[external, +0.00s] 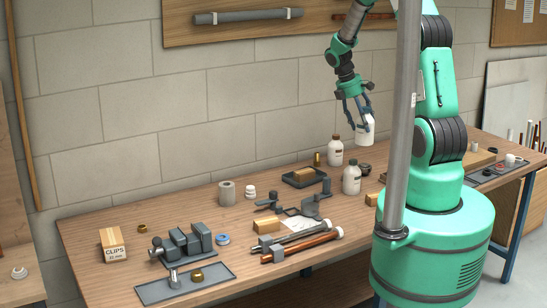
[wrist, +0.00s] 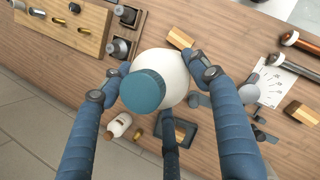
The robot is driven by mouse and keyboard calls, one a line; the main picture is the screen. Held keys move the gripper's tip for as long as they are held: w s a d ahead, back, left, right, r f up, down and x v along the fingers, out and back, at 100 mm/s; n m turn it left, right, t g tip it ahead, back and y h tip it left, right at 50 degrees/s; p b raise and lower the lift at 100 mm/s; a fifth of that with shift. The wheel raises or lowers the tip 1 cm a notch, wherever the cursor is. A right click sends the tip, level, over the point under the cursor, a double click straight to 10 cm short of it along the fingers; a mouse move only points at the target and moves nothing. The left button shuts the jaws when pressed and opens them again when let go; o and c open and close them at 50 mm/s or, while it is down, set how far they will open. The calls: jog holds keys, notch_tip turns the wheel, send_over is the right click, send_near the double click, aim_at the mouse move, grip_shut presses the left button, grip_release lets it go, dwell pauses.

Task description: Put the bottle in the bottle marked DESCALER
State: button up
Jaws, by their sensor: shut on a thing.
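My gripper (external: 361,110) is shut on a white bottle (external: 365,134), held above the workbench, clear of the top. In the wrist view the held bottle (wrist: 170,66) has a teal cap facing the camera, with my gripper's fingers (wrist: 160,68) on either side of it. Two white bottles stand on the bench: a brown-capped bottle (external: 336,154) near the wall, and another bottle (external: 351,182) closer to the front. Their labels are too small to read, so I cannot tell which is marked DESCALER.
A dark tray (external: 305,183) with a wooden block lies left of the standing bottles. A vise (external: 183,245), a CLIPS box (external: 112,243) and pipes (external: 300,246) take up the left and front bench. A grey pole (external: 405,120) partly blocks the external view.

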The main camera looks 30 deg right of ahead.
jog(key=s+a+m, duration=0.3)
jog(key=s+a, duration=0.1)
jog(key=s, duration=0.4)
jog(key=shift+g+y, duration=0.3)
jog(key=shift+g, duration=0.1)
jog(key=shift+w+a+f, duration=0.1)
jog(key=shift+f, duration=1.05)
jog(key=shift+w+f, duration=0.1)
jog(key=shift+f, duration=1)
jog(key=shift+w, duration=0.15)
jog(key=w+d+p, duration=0.1)
jog(key=w+d, duration=0.2)
jog(key=w, duration=0.4)
jog(key=w+d+f+p, duration=0.1)
jog(key=w+d, duration=0.2)
jog(key=w, duration=0.4)
jog(key=shift+w+f, duration=0.25)
jog(key=shift+w, duration=0.1)
jog(key=shift+a, duration=0.1)
jog(key=shift+f+p, duration=0.65)
jog(key=shift+f, duration=1.1)
jog(key=shift+f, duration=0.15)
jog(key=o, duration=1.5)
